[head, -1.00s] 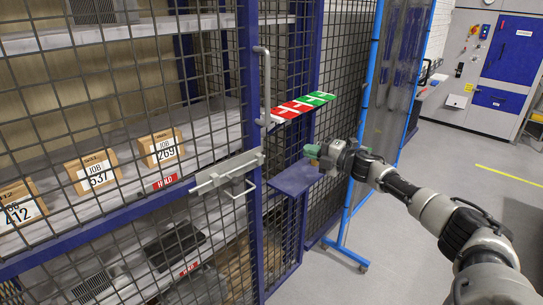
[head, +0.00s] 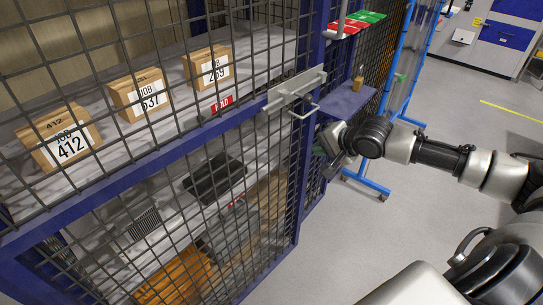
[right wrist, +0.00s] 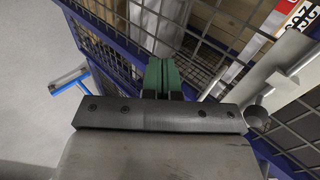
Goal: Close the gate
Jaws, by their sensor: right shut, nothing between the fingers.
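The gate (head: 150,175) is a blue-framed wire mesh panel filling the left of the head view. A grey slide bolt with a handle (head: 295,90) is mounted by its right edge. Whether the gate sits flush with its post cannot be told. My right gripper (head: 325,160) is shut and empty, below the bolt and close to the gate's right edge; contact cannot be told. In the right wrist view, its green fingertips (right wrist: 162,75) are together in front of blue frame and mesh, with the grey bolt hardware (right wrist: 285,80) to the right. My left gripper is not in view.
Behind the mesh, boxes labelled 412 (head: 60,138), 537 (head: 140,95) and 269 (head: 207,68) stand on a shelf. A small blue shelf (head: 345,102) holds a brass-coloured padlock-like item (head: 358,80). A blue wheeled stand (head: 368,183) is behind my gripper. Floor at right is clear.

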